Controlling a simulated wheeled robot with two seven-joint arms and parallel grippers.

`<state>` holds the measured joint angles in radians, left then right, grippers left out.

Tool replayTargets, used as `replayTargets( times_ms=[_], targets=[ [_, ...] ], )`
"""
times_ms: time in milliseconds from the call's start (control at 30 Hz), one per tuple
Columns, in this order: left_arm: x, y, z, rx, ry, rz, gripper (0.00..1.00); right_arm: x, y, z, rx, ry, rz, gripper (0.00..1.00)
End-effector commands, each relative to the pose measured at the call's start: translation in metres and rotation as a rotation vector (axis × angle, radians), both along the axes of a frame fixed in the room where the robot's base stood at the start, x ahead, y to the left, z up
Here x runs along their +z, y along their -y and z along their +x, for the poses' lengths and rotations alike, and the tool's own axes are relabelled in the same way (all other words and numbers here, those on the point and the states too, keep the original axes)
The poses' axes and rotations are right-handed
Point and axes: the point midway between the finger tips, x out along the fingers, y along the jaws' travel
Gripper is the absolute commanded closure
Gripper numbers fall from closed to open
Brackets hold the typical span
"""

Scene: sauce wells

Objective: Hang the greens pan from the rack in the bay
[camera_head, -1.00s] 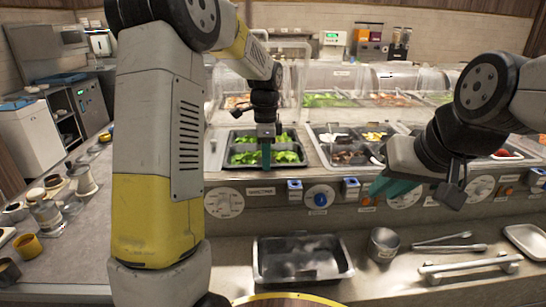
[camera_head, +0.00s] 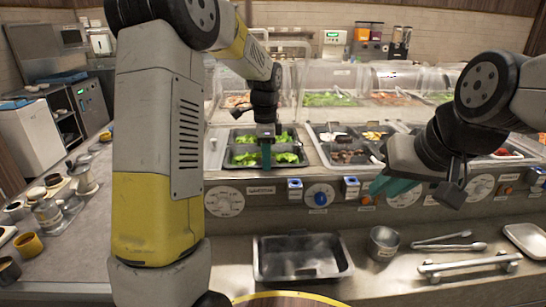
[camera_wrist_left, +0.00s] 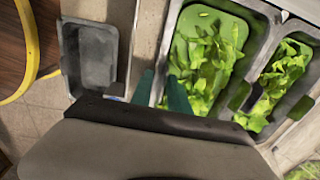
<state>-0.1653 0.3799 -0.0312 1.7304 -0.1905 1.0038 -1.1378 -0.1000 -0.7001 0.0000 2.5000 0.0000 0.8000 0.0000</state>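Two dark pans of leafy greens sit side by side in the counter well: the front greens pan (camera_head: 240,158) and the back one (camera_head: 243,138). Both also show in the left wrist view, the front pan's greens (camera_wrist_left: 207,62) beside the other pan's greens (camera_wrist_left: 283,80). My left gripper (camera_head: 266,160) points down at the near rim of the front pan. In the left wrist view its teal fingers (camera_wrist_left: 160,88) stand apart, near that rim; contact is unclear. My right gripper (camera_head: 394,187) hangs empty before the counter front, fingers apart. I cannot surely identify the rack.
An empty dark tray (camera_head: 258,270) lies on the lower shelf. A metal cup (camera_head: 383,244), tongs (camera_head: 450,246) and a bar-shaped handle (camera_head: 470,266) are to its right. More food wells (camera_head: 350,157) lie right of the greens, with clear covers behind. Knobs (camera_head: 319,196) line the counter front.

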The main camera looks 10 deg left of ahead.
Motion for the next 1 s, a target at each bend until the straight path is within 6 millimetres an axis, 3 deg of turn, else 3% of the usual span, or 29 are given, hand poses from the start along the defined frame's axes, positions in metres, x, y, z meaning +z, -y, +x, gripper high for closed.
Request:
replayTargets(
  times_ms=[33, 467, 800, 1000],
  targets=[
    [-0.010, 0.000, -0.006, 0.000, -0.025, 0.003, 0.62, 0.000, 0.000, 0.000, 0.000, 0.000, 0.000, 0.79],
    [-0.007, 0.000, -0.008, 0.000, -0.032, 0.003, 0.60, 0.000, 0.000, 0.000, 0.000, 0.000, 0.000, 0.79],
    [0.052, 0.000, -0.005, 0.001, -0.008, 0.000, 0.60, 0.000, 0.000, 0.000, 0.000, 0.000, 0.000, 0.79],
    [0.074, 0.000, -0.004, 0.001, -0.001, 0.000, 0.60, 0.000, 0.000, 0.000, 0.000, 0.000, 0.000, 0.79]
  ],
)
